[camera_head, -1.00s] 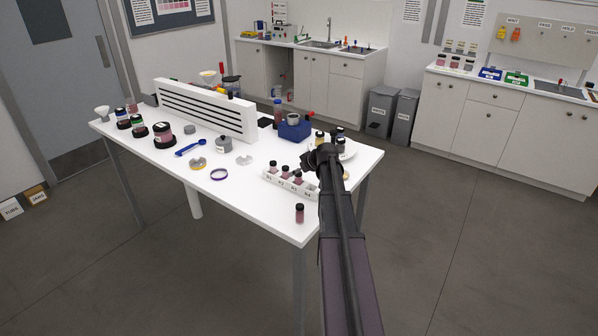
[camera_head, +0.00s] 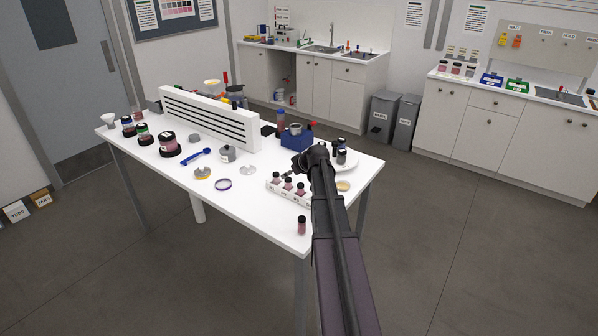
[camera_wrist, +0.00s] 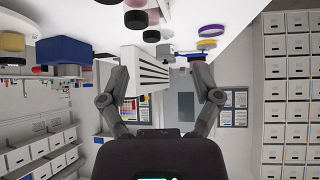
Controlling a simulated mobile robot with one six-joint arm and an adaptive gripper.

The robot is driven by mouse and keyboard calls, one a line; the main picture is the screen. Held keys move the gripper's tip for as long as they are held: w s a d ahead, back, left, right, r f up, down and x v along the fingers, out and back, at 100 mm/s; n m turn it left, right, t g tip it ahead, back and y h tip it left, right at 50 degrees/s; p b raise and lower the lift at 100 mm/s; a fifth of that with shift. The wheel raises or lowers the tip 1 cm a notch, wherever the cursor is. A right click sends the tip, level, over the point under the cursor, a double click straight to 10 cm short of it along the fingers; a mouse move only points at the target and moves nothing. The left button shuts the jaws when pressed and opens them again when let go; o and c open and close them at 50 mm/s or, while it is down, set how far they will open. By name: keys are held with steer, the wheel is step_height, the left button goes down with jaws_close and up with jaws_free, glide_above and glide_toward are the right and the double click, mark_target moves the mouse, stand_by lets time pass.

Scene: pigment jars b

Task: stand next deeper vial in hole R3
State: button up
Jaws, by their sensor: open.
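A white rack (camera_head: 273,186) with hole labels stands near the front right of the table, holding several dark-capped vials with pinkish contents, such as the leftmost vial (camera_head: 276,178). Its far right end is hidden behind my arm, so I cannot read which hole is R3. One similar vial (camera_head: 301,226) stands upright on the table near the front corner. More dark-capped vials (camera_head: 341,156) stand on a white dish behind my arm. My gripper (camera_wrist: 158,70) is open and empty, its fingers wide apart in the wrist view. In the head view it is above and behind the rack.
A blue block (camera_head: 297,141), a white slotted stand (camera_head: 208,116) and a grey pot (camera_head: 228,154) are behind the rack. A purple ring (camera_head: 223,184) and blue scoop (camera_head: 195,158) lie left of it. Jars (camera_head: 168,145) stand farther left. The table's front strip is mostly clear.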

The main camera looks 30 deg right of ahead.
steer(key=w+a, duration=0.1)
steer(key=a, duration=1.1)
steer(key=shift+w+f, duration=0.15)
steer(key=shift+f, duration=0.05)
stand_by(0.6)
steer(key=s+a+f+m+g, duration=0.1)
steer(key=s+a+g, duration=0.3)
steer(key=s+a, duration=0.8)
steer(key=s+a+f+g+h, duration=0.1)
steer(key=s+a+f+g, duration=0.3)
steer(key=s+a, duration=0.8)
steer(key=shift+s+f+m+g, duration=0.25)
steer(key=shift+s+m+g, duration=0.15)
steer(key=shift+s, duration=0.55)
